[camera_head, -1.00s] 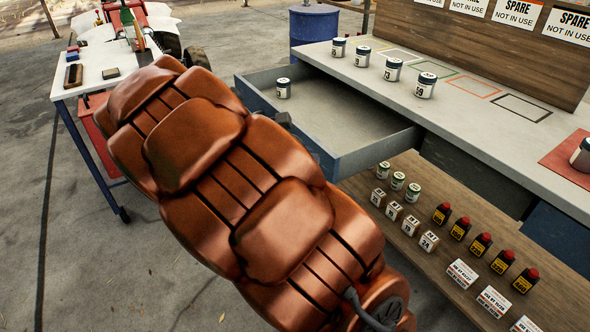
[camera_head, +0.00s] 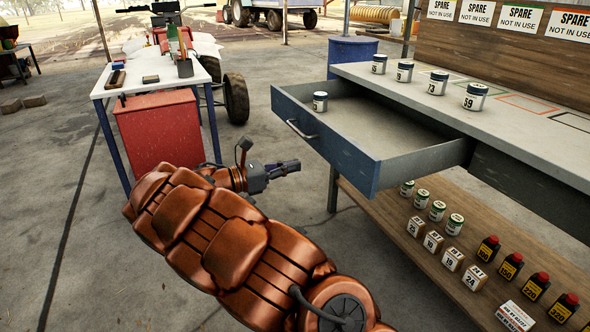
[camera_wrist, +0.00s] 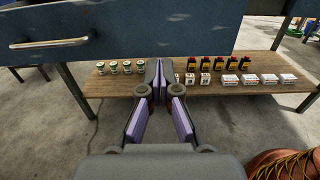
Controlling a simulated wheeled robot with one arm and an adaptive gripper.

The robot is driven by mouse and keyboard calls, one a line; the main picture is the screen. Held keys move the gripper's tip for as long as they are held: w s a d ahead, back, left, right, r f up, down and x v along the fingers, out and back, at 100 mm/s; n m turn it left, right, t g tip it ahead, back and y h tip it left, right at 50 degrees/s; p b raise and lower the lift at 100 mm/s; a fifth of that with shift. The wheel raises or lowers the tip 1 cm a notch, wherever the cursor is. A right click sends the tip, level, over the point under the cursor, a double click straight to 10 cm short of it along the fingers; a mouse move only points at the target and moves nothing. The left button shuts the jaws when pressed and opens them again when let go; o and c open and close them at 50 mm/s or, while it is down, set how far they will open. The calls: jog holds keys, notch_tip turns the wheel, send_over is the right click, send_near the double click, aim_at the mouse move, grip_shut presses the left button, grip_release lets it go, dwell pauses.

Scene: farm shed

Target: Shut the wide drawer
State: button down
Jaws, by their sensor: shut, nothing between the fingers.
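The wide drawer (camera_head: 355,160) stands pulled out from under the grey counter in the head view. Its blue front carries a bar handle (camera_head: 300,130), and one jar (camera_head: 320,101) stands inside near the front left corner. In the wrist view the drawer front (camera_wrist: 150,30) fills the top, with the handle (camera_wrist: 48,43) at upper left. My gripper (camera_head: 297,165) is shut and empty. It is in front of the drawer front and lower than the handle, apart from it in the head view. In the wrist view its fingertips (camera_wrist: 156,88) are just below the drawer's lower edge.
Several jars (camera_head: 404,72) stand on the counter (camera_head: 430,100). A lower wooden shelf (camera_head: 400,235) holds jars, boxes and dark bottles. A white table (camera_head: 140,75) with a red cabinet (camera_head: 160,130) stands at left. Concrete floor is free between table and drawer.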

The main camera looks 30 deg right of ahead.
aim_at(340, 154)
jog(key=d+b, duration=0.1)
jog(key=d, duration=0.2)
jog(key=d+b, duration=0.1)
jog(key=d, duration=0.2)
jog(key=s+d+b, duration=0.1)
jog(key=d, duration=0.3)
jog(key=shift+f, duration=0.15)
jog(key=shift+d+b, duration=0.45)
jog(key=shift+d, duration=0.3)
jog(key=shift+r, duration=0.2)
